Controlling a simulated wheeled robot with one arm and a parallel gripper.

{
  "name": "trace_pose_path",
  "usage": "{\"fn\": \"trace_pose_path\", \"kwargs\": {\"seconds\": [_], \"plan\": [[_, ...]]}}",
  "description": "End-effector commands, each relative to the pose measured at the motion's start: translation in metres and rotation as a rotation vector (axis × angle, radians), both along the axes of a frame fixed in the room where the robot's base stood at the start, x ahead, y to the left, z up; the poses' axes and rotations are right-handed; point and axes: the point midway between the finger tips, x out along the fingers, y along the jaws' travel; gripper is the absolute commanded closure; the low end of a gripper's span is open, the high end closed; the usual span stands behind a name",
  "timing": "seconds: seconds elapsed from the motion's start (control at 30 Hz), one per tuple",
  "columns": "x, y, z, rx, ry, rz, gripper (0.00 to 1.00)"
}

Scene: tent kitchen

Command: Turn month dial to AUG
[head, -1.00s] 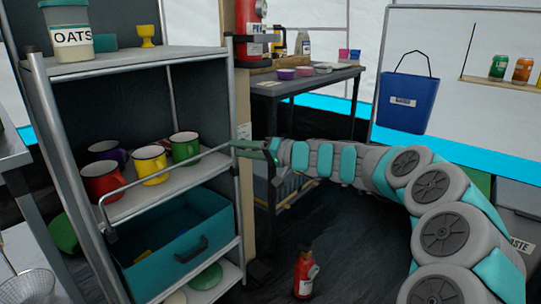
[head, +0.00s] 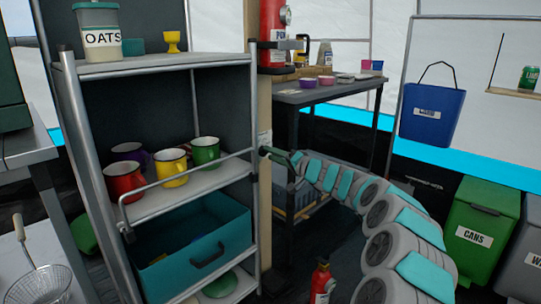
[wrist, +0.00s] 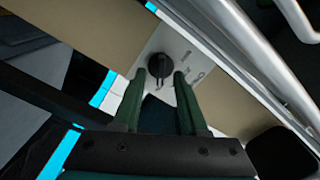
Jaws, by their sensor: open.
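The month dial (wrist: 160,65) is a round black knob on a pale plate (wrist: 187,58) with printed marks too small and tilted to read. In the head view the plate (head: 265,138) shows on the tan post (head: 265,105) beside the shelf; the knob cannot be made out there. My green gripper (wrist: 160,75) is open, its two fingertips just short of the knob, one toward each side of it. I cannot tell if they touch it. In the head view my gripper (head: 268,152) is at the post, just below the plate.
A metal shelf (head: 215,172) with mugs and a teal drawer stands left of the post, its rail (head: 190,183) close by my gripper. A dark table (head: 335,93) is behind. A red extinguisher (head: 321,283) stands on the floor.

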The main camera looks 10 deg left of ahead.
Motion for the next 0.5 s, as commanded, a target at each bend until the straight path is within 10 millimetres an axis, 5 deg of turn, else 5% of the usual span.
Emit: {"fn": "trace_pose_path", "kwargs": {"seconds": [0.5], "plan": [[0.0063,0.0108,-0.0001,0.000,0.000,0.002,0.61]]}}
